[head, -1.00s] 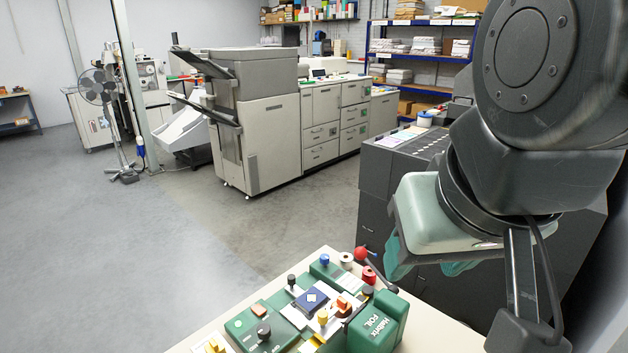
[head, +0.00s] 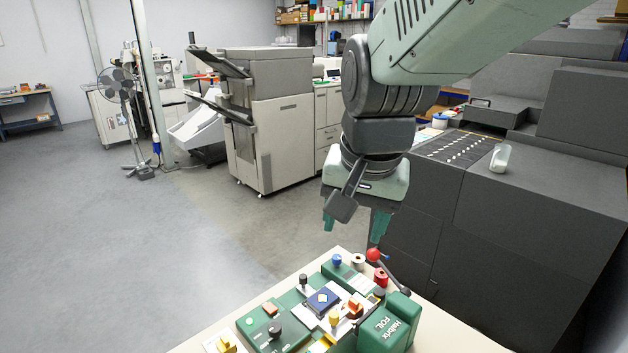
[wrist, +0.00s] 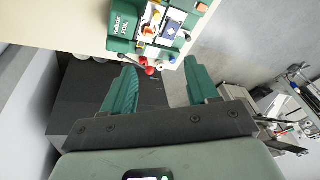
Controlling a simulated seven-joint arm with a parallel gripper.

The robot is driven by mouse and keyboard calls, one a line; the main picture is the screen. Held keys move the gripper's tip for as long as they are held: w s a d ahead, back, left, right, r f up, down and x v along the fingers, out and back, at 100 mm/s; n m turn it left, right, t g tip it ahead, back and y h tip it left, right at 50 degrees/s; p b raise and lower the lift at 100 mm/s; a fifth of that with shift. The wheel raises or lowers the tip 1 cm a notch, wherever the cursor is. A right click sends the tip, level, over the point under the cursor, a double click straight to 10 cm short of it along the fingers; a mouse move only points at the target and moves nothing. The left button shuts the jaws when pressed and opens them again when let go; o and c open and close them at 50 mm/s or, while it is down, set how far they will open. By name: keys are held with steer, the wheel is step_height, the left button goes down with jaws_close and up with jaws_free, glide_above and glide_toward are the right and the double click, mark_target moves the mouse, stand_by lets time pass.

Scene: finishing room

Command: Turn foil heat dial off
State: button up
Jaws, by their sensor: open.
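A red ball-ended lever (head: 373,254) and red and white spools rise at the machine's back right. Blue, black and yellow knobs stand on its top. A large dark grey machine (head: 470,215) is close on the right. The floor left of the table is open.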

steer(key=w+a+f+m+g, duration=0.2)
steer(key=w+a+f, duration=0.5)
steer(key=f, duration=0.3)
steer(key=m+g, duration=0.1)
steer(key=m, duration=0.2)
glide_above(275, 327)
step_height(275, 327, down, 15)
steer(key=shift+h, duration=0.3)
step_height(275, 327, down, 10)
steer(key=shift+f, duration=0.1)
steer(key=shift+c, duration=0.4)
steer(key=c, duration=1)
